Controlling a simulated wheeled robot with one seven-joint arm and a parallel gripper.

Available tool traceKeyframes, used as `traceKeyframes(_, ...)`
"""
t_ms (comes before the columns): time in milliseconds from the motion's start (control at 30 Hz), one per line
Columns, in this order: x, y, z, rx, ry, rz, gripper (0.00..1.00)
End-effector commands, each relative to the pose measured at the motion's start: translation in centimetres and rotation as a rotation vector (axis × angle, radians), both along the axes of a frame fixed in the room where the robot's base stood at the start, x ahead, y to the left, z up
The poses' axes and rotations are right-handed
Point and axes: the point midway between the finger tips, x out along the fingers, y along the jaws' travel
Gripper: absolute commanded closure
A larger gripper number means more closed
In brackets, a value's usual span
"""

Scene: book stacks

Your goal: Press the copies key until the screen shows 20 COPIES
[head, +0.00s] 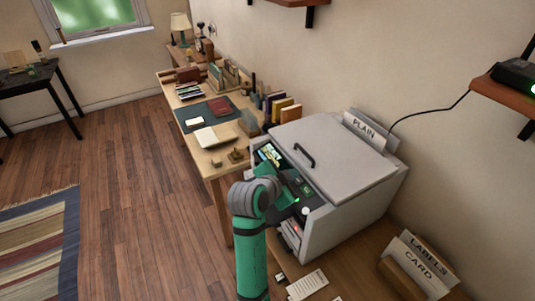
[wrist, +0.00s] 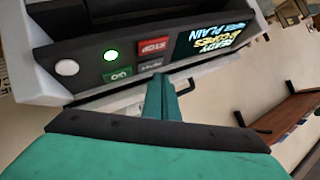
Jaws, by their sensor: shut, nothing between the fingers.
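The copier (head: 335,150) stands at the right in the head view with its lid down. Its screen (wrist: 212,38) is lit in the wrist view, tilted, with READY, a COPIES line and PLAIN; I cannot read the number surely. Beside it are a red STOP key (wrist: 154,46), a green key (wrist: 117,74) and a dark key (wrist: 151,65) whose label is too small to read. My gripper (wrist: 163,82) is shut and empty, its tips at or just before the dark key's edge; I cannot tell whether they touch. In the head view my arm hides part of the panel.
A green lamp (wrist: 110,55) and a white round button (wrist: 67,67) sit on the panel. A desk (head: 205,163) with books stands behind the copier. A LABELS and CARD holder (head: 402,281) is at the lower right. The floor at left is open.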

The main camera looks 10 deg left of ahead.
Motion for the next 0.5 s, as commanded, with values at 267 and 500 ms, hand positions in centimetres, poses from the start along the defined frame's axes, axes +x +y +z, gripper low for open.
traceKeyframes(267, -0.3, 0.5, 1.9, 0.002, -0.003, 0.0, 1.0)
traceKeyframes(500, -0.7, 1.0, 3.8, 0.001, -0.002, 0.002, 1.0)
